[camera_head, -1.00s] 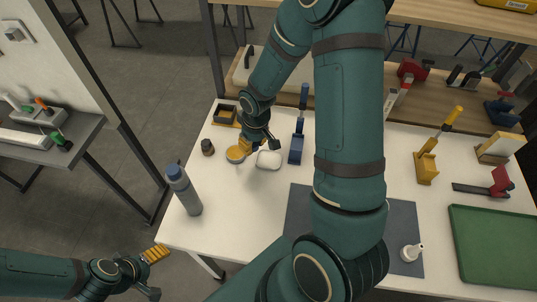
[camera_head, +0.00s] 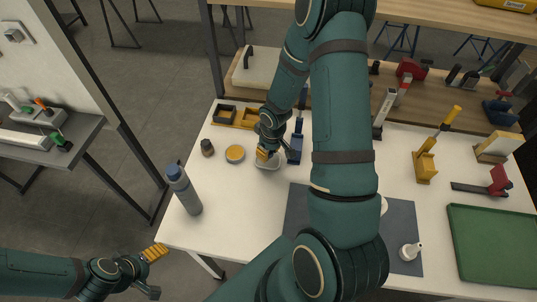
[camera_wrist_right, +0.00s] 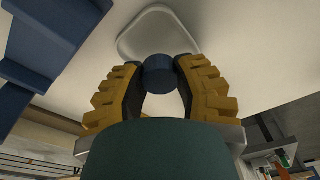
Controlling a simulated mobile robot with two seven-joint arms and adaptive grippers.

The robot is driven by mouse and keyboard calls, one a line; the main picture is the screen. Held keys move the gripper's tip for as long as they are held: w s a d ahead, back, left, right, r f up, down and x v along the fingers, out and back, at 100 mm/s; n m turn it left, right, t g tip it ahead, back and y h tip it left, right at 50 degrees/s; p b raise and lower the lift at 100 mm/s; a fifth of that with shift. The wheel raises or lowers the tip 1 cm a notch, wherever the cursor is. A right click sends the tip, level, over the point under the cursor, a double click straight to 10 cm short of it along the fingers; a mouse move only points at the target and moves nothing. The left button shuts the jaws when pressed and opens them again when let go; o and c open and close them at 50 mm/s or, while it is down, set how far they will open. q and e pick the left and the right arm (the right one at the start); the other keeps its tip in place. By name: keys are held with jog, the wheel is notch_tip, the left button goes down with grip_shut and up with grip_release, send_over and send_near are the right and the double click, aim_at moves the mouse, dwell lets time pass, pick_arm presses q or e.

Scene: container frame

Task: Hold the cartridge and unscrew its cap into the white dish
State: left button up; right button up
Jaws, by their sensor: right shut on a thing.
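My right gripper (camera_head: 265,155) is over the white dish (camera_head: 277,163), partly covering it. In the right wrist view its fingers (camera_wrist_right: 160,78) are shut on a dark blue round piece (camera_wrist_right: 159,74), which looks like the cap. The white dish (camera_wrist_right: 152,14) lies beyond that piece; I cannot tell whether they touch. I cannot make out the cartridge with certainty; my right arm hides part of the table. A white piece with a narrow tip (camera_head: 410,252) is on the grey mat. My left gripper (camera_head: 155,254) is off the table at lower left, its opening unclear.
An orange-topped round tin (camera_head: 235,154), a dark jar (camera_head: 207,147) and a grey-blue bottle (camera_head: 184,190) stand left of the dish. A blue holder (camera_head: 295,148) is close on its right. The grey mat (camera_head: 299,207) and green tray (camera_head: 495,250) lie further right.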

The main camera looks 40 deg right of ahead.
jog(key=shift+w+f, duration=0.1)
jog(key=shift+f, duration=0.85)
jog(key=shift+f+b, duration=0.35)
jog(key=shift+b, duration=0.15)
jog(key=shift+f, duration=0.2)
jog(key=o, duration=0.7)
